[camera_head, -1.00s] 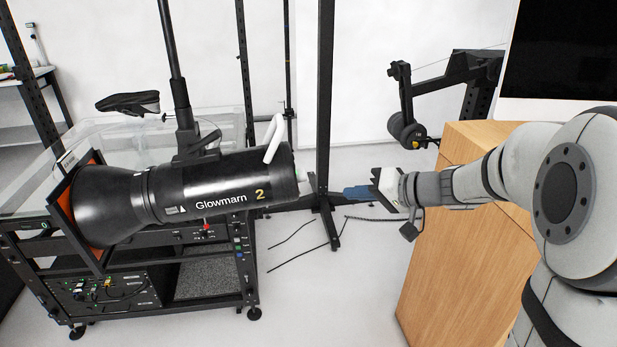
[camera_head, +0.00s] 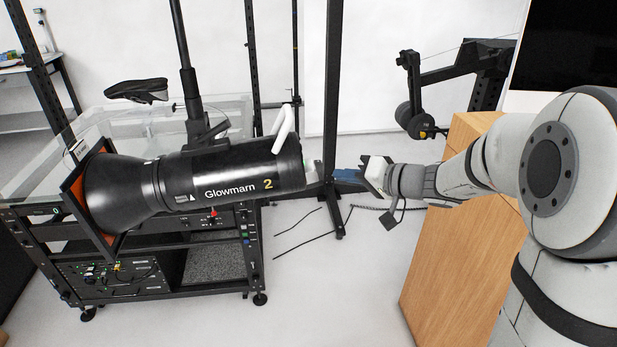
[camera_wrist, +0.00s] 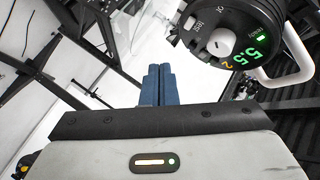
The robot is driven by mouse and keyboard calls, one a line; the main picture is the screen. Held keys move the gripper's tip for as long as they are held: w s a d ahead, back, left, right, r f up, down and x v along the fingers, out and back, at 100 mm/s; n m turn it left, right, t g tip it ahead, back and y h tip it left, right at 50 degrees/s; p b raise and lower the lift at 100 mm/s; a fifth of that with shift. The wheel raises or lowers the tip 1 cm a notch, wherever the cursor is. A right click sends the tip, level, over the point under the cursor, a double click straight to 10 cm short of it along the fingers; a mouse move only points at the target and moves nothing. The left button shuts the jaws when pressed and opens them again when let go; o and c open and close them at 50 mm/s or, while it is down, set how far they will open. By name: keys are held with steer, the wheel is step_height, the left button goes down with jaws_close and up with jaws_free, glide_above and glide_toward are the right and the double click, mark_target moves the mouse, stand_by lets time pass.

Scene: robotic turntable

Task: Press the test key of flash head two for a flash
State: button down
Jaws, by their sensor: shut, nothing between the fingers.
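Flash head two (camera_head: 225,178) is a black cylinder marked "Glowmarn 2", hanging level with its wide reflector to the left. Its rear panel (camera_wrist: 240,30) shows at the upper right of the wrist view. It has a pale round knob (camera_wrist: 221,42), a green "5.5" readout, a yellow 2 and a lettered spot that looks like "test" (camera_wrist: 196,27). The test key itself is too small to make out clearly. My gripper (camera_head: 338,174) is right of the head's rear end, with its blue fingers together and empty. In the wrist view the fingertips (camera_wrist: 158,68) are left of and below the panel, apart from it.
A white handle (camera_head: 283,128) stands out from the head's rear. A black upright post (camera_head: 332,90) rises behind the gap. A wooden cabinet (camera_head: 455,255) stands below my arm. A glass-topped turntable cart (camera_head: 150,283) holds a shoe (camera_head: 137,91) above it.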

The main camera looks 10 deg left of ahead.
steer(key=shift+s+a+f+b, duration=0.1)
steer(key=shift+s+a+b, duration=0.1)
steer(key=shift+a+b, duration=0.35)
steer(key=shift+s+a+f+b, duration=0.1)
steer(key=shift+s+a+b, duration=0.1)
steer(key=shift+a, duration=0.55)
steer(key=shift+s+a+b, duration=0.2)
steer(key=shift+a+b, duration=0.2)
steer(key=shift+a, duration=0.25)
steer(key=shift+a+f+b, duration=0.15)
steer(key=shift+a+b, duration=0.1)
steer(key=shift+b, duration=0.45)
steer(key=shift+s+a, duration=0.1)
steer(key=shift+a, duration=0.05)
steer(key=shift+s+a+b, duration=0.1)
steer(key=shift+a+b, duration=0.25)
steer(key=shift+b, duration=0.35)
stand_by(0.7)
stand_by(0.4)
steer(key=shift+w+d+b, duration=0.2)
steer(key=shift+d+b, duration=0.25)
steer(key=shift+d, duration=0.25)
